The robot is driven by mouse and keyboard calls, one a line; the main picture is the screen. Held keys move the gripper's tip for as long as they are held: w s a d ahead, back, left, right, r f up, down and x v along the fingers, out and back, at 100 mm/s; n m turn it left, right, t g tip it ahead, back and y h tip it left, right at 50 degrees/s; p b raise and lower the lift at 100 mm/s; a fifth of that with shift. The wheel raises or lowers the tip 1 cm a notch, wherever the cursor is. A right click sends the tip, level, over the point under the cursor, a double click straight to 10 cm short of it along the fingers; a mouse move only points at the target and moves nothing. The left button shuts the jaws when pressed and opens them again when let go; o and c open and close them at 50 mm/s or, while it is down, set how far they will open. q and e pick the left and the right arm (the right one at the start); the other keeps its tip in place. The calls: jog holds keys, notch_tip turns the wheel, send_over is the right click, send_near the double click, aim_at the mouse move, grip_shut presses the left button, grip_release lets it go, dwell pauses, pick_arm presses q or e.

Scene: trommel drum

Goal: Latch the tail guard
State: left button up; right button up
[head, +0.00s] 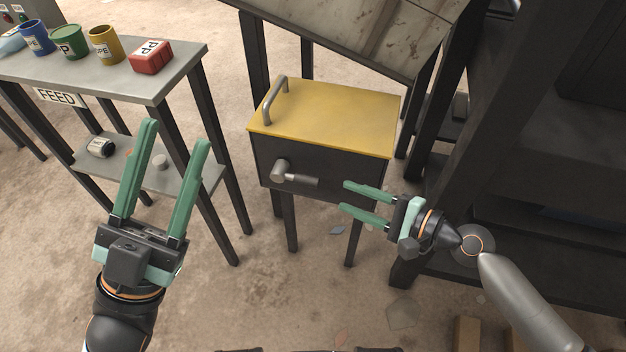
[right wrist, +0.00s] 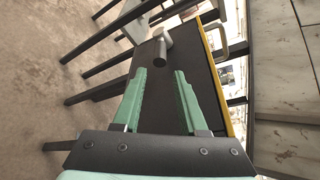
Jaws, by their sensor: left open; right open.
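The tail guard is a yellow lid (head: 325,118) lying flat on top of a dark box on legs, with a grey bar handle (head: 274,98) at its left side. On the box's front face is a latch (head: 295,177) with a round grey hub and a dark-tipped lever pointing right. The latch also shows in the right wrist view (right wrist: 161,46), beyond the fingertips. My right gripper (head: 344,197) is open and empty, just right of and slightly below the lever tip, apart from it. My left gripper (head: 178,132) is open and empty, in front of the feed table.
The feed table (head: 178,82) at the left carries several labelled cups and a red block (head: 151,57); its lower shelf (head: 205,178) holds a small jar (head: 100,147). A dark machine frame (head: 500,130) stands at the right. A tilted panel (head: 370,30) hangs behind the box.

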aim_at(320, 186)
jog(key=b+x, duration=0.1)
jog(key=x, duration=0.9)
jog(key=shift+w+a+b, duration=0.2)
jog(key=shift+a+b, duration=0.1)
jog(key=shift+b, duration=0.05)
jog(key=shift+f, duration=0.1)
grip_shut()
dwell(0.7)
